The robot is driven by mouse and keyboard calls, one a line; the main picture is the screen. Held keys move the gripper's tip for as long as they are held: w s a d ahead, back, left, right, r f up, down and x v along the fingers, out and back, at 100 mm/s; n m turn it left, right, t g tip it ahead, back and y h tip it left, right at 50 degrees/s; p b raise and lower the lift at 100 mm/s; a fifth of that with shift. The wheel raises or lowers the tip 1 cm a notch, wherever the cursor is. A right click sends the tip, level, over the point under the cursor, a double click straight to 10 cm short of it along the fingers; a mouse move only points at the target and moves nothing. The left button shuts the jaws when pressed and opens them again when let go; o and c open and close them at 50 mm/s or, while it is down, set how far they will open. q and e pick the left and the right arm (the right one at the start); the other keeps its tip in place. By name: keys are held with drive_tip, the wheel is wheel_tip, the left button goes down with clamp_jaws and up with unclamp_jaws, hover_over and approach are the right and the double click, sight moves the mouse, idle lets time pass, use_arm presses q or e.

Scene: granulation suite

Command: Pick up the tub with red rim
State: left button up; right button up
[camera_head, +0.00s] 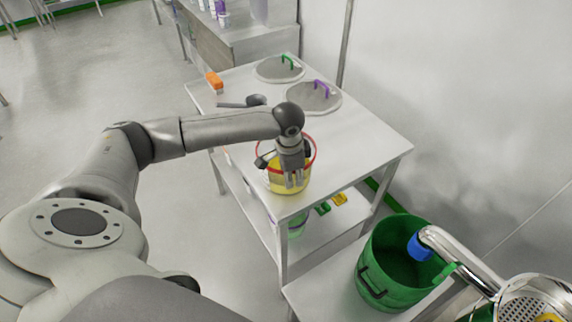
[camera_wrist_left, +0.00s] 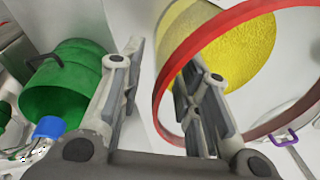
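The tub with the red rim (camera_head: 274,184) stands on the near end of the white table, with yellow showing in its body. My left gripper (camera_head: 292,182) is over the tub and partly hides it in the head view. In the left wrist view, the tub's red rim (camera_wrist_left: 168,78) curves past the right-hand finger, with yellow beyond it. The left gripper (camera_wrist_left: 162,58) has its two fingers apart there, with the rim's near side close to the right-hand finger. I cannot tell whether either finger touches the tub. My right gripper is not in view.
The white table (camera_head: 360,140) also holds a lid with a purple handle (camera_head: 312,97), a lid with a green handle (camera_head: 280,68) and an orange object (camera_head: 214,82). A large green bucket (camera_head: 385,285) stands at the lower right, beside a metal pipe (camera_head: 465,260). The table's right side is clear.

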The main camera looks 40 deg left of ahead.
use_arm(q)
drive_tip(key=shift+w+f, duration=0.25)
drive_tip(key=shift+f, duration=0.95)
clamp_jaws()
drive_tip(key=shift+w+a+r, duration=0.1)
